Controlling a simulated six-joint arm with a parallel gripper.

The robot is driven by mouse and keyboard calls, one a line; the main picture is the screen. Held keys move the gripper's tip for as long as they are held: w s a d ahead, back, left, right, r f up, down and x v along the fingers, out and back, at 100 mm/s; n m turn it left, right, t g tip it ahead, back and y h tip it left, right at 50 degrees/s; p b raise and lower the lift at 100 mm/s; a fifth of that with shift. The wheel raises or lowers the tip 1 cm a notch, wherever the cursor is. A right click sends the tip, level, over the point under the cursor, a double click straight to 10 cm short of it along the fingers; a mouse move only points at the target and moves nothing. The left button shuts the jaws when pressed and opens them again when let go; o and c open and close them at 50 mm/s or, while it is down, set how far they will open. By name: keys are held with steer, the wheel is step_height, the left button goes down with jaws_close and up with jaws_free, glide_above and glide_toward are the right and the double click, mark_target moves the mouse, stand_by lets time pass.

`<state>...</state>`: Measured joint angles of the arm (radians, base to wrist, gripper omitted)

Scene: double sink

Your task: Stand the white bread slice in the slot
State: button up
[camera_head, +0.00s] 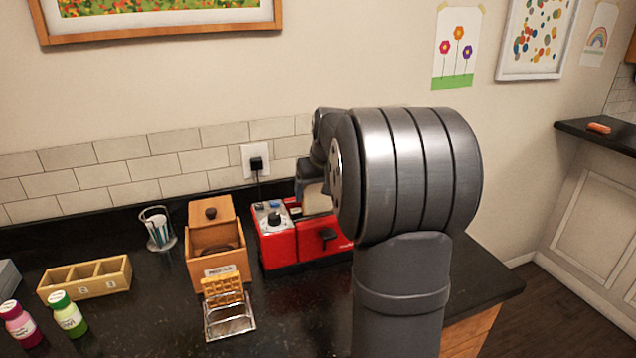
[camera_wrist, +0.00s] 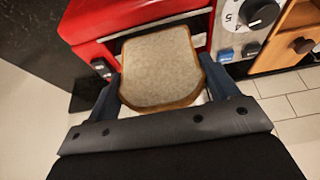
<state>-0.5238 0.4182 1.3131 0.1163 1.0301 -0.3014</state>
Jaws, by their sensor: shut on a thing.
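The white bread slice (camera_wrist: 160,68), pale with a brown crust, is between the two fingers of my gripper (camera_wrist: 163,82) in the wrist view. The gripper is shut on it. A small part of the slice (camera_head: 317,199) shows in the head view beside my arm, above the red toaster (camera_head: 281,241). The toaster (camera_wrist: 95,18) also fills the top of the wrist view. The slice overlaps the toaster's slot (camera_wrist: 118,44) there and covers most of it. I cannot tell how far the slice's lower edge is inside. My arm hides the toaster's right part.
A wooden bread box (camera_head: 216,252) stands left of the toaster, with a metal rack (camera_head: 230,326) holding a waffle in front. A wooden divided tray (camera_head: 85,279), a glass holder (camera_head: 158,229) and two bottles (camera_head: 68,315) are farther left. A wall plug (camera_head: 257,163) is behind the toaster.

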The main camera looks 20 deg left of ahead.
mark_target(319, 204)
steer(key=shift+f, duration=2.2)
steer(key=shift+s+d+f, duration=0.1)
steer(key=shift+f, duration=0.2)
